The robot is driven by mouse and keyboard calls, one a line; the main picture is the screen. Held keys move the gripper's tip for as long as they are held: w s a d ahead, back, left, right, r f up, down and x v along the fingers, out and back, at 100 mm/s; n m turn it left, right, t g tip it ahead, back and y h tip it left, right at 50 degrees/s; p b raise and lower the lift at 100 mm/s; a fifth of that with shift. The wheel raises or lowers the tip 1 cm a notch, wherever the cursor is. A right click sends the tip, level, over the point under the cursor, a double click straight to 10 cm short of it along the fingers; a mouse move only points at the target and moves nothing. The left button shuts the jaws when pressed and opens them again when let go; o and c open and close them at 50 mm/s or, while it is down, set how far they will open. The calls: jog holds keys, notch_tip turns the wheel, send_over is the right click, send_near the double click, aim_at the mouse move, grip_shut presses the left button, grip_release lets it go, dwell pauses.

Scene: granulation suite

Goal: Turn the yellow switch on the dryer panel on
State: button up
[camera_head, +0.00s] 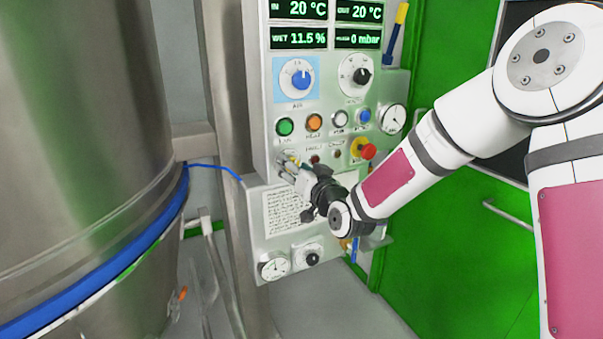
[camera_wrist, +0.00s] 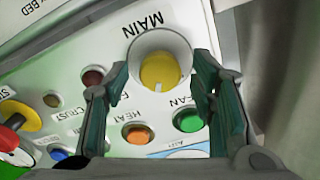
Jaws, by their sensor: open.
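The yellow switch (camera_wrist: 160,70) is a round knob in a pale collar below the word MAIN in the wrist view. A short white mark shows on its edge nearest my gripper. My gripper (camera_wrist: 162,78) is open, with one finger to each side of the switch in the picture; I see no clear contact, and cannot tell whether the fingertips reach past its face. In the head view my gripper (camera_head: 286,167) is at the lower left of the dryer panel (camera_head: 262,110) and mostly hides the switch.
Near the switch are a green button (camera_wrist: 188,121), an orange button (camera_wrist: 138,134) and a dark red lamp (camera_wrist: 93,77). A red emergency knob (camera_head: 368,151) sits to the right on the panel. A large steel vessel (camera_head: 85,120) stands left, a green door (camera_head: 455,220) right.

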jog(key=v, duration=1.1)
jog(key=shift+s+d, duration=0.2)
jog(key=shift+s, duration=0.05)
jog(key=s+d+r+g+h+p, duration=0.25)
jog(key=s+d+g+h, duration=0.4)
jog(key=s+d, duration=0.6)
jog(key=s+d+r+g, duration=0.1)
jog(key=s+g, duration=0.1)
jog(key=s, duration=0.9)
jog(key=s+d+r+m+g+h+p, duration=0.1)
jog(key=s+d+r+g, duration=0.1)
jog(key=s, duration=1)
jog(key=shift+s+g, duration=0.25)
jog(key=shift+g, duration=0.5)
